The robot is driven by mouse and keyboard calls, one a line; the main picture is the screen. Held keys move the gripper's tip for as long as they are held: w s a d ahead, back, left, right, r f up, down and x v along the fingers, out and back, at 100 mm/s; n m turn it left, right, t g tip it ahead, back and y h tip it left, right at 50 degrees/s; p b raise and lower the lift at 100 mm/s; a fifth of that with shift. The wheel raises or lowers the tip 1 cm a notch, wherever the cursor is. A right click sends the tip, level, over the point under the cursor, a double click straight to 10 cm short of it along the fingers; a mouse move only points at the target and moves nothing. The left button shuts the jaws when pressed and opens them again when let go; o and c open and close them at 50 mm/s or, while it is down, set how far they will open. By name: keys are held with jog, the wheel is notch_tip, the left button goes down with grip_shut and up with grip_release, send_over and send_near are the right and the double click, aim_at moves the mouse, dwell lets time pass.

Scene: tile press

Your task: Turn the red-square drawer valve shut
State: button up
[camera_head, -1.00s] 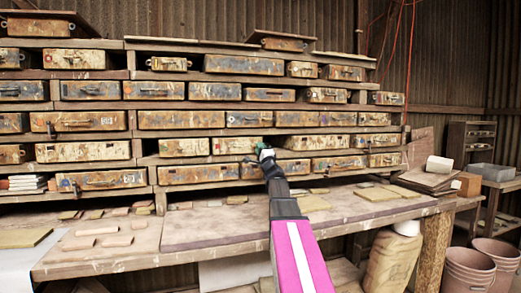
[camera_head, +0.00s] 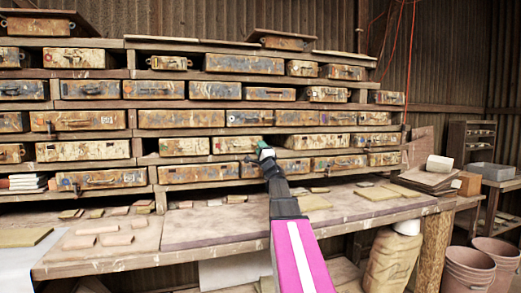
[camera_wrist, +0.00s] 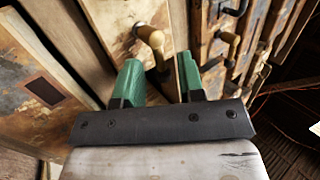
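In the wrist view a worn drawer front bears a dark reddish-brown square (camera_wrist: 42,91) at the left. A brass-coloured valve handle (camera_wrist: 151,39) sticks out from the drawer face beside it, near the top middle. My gripper (camera_wrist: 160,78) has two green fingertips held apart, with nothing between them. The handle is just ahead of the gap; whether a finger touches it I cannot tell. In the head view my gripper (camera_head: 264,149) is at the lower middle of the drawer rack, and it hides the handle there.
More drawers with handles (camera_wrist: 228,42) run along the right of the wrist view, close to the right finger. A wooden bench (camera_head: 215,225) with flat tiles lies below the rack (camera_head: 130,75) in the head view. Buckets (camera_head: 468,270) stand on the floor at right.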

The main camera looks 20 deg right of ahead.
jog(key=a+v, duration=0.1)
jog(key=v, duration=0.9)
jog(key=shift+s+d, duration=0.15)
jog(key=shift+d, duration=0.35)
jog(key=shift+f, duration=0.1)
